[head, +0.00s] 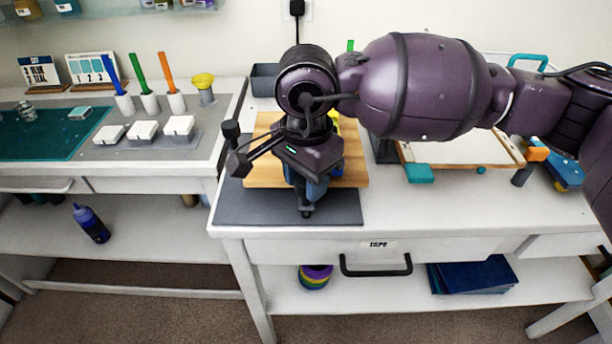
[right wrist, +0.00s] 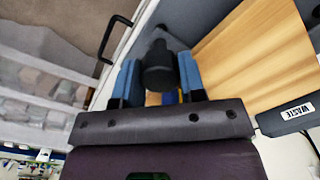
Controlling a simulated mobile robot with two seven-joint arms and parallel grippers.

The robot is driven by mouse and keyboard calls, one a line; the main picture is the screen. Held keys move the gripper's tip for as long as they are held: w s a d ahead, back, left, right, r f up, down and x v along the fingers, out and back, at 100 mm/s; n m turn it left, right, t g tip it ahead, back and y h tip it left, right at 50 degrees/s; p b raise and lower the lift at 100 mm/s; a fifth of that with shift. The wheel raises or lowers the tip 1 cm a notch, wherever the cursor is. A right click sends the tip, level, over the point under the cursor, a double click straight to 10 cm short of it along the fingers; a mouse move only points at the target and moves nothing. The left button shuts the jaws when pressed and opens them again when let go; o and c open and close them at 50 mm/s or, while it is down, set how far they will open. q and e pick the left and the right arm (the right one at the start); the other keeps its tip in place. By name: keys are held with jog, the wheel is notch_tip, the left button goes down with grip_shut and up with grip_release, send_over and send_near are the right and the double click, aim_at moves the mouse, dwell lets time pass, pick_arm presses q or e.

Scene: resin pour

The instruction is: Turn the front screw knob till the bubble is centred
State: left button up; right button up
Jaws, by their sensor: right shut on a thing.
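My right gripper (head: 309,190) reaches down over the front edge of a wooden board (head: 262,176) lying on a dark grey mat (head: 245,207). In the right wrist view, the blue fingers of this gripper (right wrist: 158,78) are shut on a black round screw knob (right wrist: 158,58), one finger on each side. In the head view the gripper and arm hide most of the knob and the middle of the board. The level's bubble does not show in either view. My left gripper is not in view.
A box labelled WASTE (right wrist: 290,117) shows beside the board in the right wrist view. The drawer handle (head: 376,270) juts out below the table's front edge. The mat's front left is bare.

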jog(key=shift+r+m+p, duration=0.25)
jog(key=shift+m+p, duration=0.15)
jog(key=shift+m, duration=0.4)
jog(key=shift+m+p, duration=0.55)
jog(key=shift+m, duration=0.35)
jog(key=m+p, duration=0.1)
jog(key=m, duration=0.1)
jog(key=shift+m, duration=0.4)
jog(key=shift+m+p, duration=0.75)
jog(key=shift+m, duration=0.15)
jog(key=m+p, duration=0.2)
jog(key=m, duration=0.2)
jog(key=shift+s+f, duration=0.1)
jog(key=shift+f, duration=0.05)
jog(key=m+p, duration=0.1)
jog(key=m, duration=0.2)
jog(key=shift+p, duration=0.35)
jog(key=shift+f+m+p, duration=0.15)
jog(key=shift+m+p, duration=0.2)
jog(key=shift+m, duration=0.55)
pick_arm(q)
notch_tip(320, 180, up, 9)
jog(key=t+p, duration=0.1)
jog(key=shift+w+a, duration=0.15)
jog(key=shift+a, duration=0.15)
pick_arm(e)
jog(key=shift+s+f+m, duration=0.1)
jog(key=shift+f+m, duration=0.1)
jog(key=shift+m, duration=1.2)
